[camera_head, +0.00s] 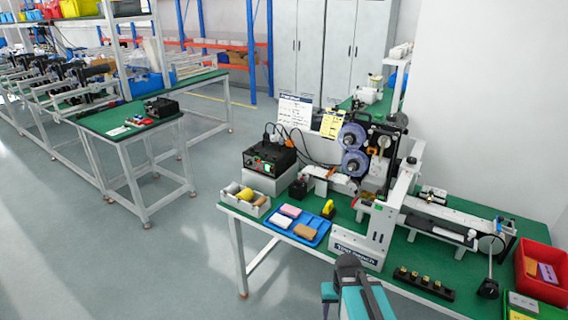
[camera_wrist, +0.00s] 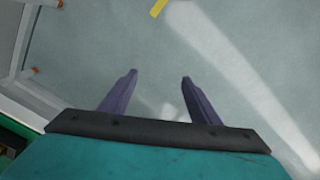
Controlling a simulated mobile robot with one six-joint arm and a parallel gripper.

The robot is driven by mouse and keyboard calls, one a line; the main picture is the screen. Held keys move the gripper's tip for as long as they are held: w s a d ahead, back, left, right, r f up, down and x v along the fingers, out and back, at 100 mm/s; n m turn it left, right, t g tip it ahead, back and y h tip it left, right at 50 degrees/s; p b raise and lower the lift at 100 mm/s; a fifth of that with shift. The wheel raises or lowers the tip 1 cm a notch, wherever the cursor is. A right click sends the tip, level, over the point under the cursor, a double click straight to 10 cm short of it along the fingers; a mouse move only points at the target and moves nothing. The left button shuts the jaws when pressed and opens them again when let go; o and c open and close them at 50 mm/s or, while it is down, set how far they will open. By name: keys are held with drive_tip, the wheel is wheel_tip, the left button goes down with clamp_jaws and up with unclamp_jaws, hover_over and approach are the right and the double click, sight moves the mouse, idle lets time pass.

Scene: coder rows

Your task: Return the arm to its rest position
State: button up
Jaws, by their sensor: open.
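My gripper (camera_wrist: 158,78) shows in the wrist view with its two dark purple fingers apart. Nothing is between them, and grey floor lies beyond. In the head view, part of my teal and dark arm shows at the bottom centre, in front of the green workbench (camera_head: 408,262). The fingertips cannot be made out in the head view.
The workbench holds a coding machine (camera_head: 378,160), a blue tray (camera_head: 318,238) of small blocks, a white bin (camera_head: 246,198), a black box (camera_head: 268,168) and a red crate (camera_head: 533,285). Another green-topped table (camera_head: 130,125) stands at left. Open floor (camera_head: 110,265) lies at lower left.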

drive_tip(key=s+f+g+b, duration=0.6)
drive_tip(key=s+f+b, duration=0.4)
drive_tip(key=s+f, duration=1.6)
wheel_tip(320, 180, down, 2)
drive_tip(key=shift+a+f, duration=0.2)
drive_tip(key=shift+a, duration=0.25)
